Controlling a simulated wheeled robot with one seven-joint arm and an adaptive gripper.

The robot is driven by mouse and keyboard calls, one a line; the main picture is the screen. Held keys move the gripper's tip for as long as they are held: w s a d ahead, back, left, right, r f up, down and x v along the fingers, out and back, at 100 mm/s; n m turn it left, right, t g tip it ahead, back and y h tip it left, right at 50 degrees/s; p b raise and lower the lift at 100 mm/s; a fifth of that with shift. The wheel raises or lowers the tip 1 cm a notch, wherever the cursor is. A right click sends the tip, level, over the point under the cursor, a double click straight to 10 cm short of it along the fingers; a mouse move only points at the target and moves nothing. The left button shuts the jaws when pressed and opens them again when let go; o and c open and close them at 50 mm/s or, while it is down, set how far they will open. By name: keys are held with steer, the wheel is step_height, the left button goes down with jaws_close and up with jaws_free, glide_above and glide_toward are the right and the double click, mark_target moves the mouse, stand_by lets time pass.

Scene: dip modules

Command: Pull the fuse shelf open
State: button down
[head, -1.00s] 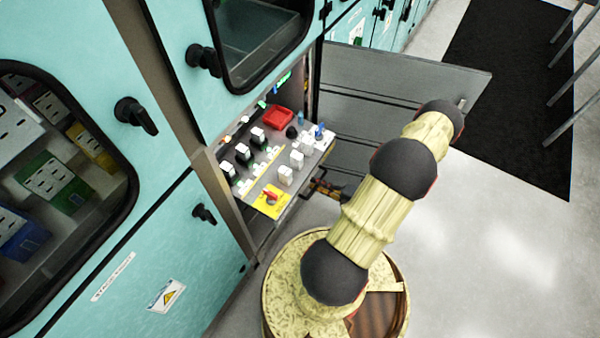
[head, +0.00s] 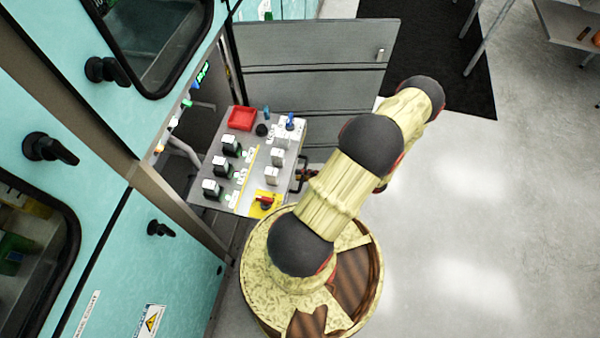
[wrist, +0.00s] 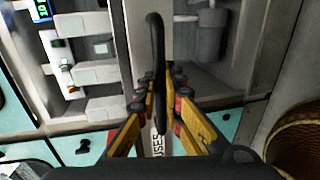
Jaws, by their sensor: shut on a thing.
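The fuse shelf (head: 243,165) is a grey panel that stands out of the open teal cabinet in the head view. It bears several black and white fuse blocks, a red tray and a yellow plate with a red knob. In the wrist view, the shelf's black handle (wrist: 158,60) runs between the two yellow fingers of my gripper (wrist: 160,95). My gripper is shut on this handle. A white label with partly hidden lettering shows below it. In the head view the fingers are mostly hidden behind my arm.
The grey cabinet door (head: 310,75) stands open behind the shelf. A teal cabinet front with black knobs (head: 50,149) is at the left. A black mat (head: 440,60) and metal rack legs are at the back right. The pale floor (head: 480,230) at the right is clear.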

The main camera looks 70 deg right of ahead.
steer(key=c, duration=2)
jaws_free()
steer(key=shift+o, duration=0.2)
steer(key=v, duration=1.2)
